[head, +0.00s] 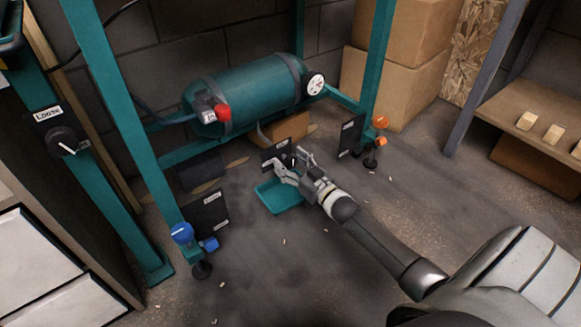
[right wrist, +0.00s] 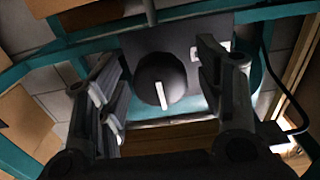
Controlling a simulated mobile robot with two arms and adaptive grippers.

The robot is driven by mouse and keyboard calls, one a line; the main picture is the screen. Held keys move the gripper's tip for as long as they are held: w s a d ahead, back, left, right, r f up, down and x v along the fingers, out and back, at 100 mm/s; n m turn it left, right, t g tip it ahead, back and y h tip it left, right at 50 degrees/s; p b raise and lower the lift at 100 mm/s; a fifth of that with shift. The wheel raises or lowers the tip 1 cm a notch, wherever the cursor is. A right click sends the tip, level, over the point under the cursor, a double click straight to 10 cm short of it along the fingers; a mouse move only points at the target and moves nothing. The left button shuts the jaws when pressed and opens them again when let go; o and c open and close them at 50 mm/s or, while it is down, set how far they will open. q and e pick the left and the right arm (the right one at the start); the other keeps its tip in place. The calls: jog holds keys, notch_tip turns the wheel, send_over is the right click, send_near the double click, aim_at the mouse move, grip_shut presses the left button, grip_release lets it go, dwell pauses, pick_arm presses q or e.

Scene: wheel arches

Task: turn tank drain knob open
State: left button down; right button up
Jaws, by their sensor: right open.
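The tank (head: 255,90) is a teal cylinder lying on its side in a teal frame. Below it, a dark panel with a pale label (head: 268,156) carries the drain knob; my right gripper largely hides the knob in the head view. In the right wrist view the knob (right wrist: 160,84) is round and dark with a white pointer bar, in front of the panel (right wrist: 190,45). My right gripper (head: 292,163) is open, with its fingers on either side of the knob. Contact cannot be told. My left gripper is not in view.
A teal tray (head: 283,200) lies on the floor below the panel. Another dark knob (head: 66,141) is on the left post. Blue (head: 182,233) and orange (head: 380,122) handles stand at the frame's feet. Cardboard boxes (head: 385,88) are behind. The front floor is mostly clear.

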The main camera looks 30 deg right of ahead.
jog(key=shift+w, duration=0.2)
jog(key=c, duration=1)
jog(key=shift+r+n+p, duration=0.2)
jog(key=shift+n+p, duration=0.7)
jog(key=shift+n, duration=0.2)
jog(key=shift+c, duration=0.2)
jog(key=n+p, duration=0.1)
jog(key=n, duration=0.2)
jog(key=shift+p, duration=0.4)
jog(key=n, duration=0.3)
jog(key=shift+f+p, duration=0.1)
jog(key=shift+p, duration=0.3)
jog(key=n, duration=0.8)
jog(key=shift+f, duration=0.1)
jog(key=shift+n, duration=0.3)
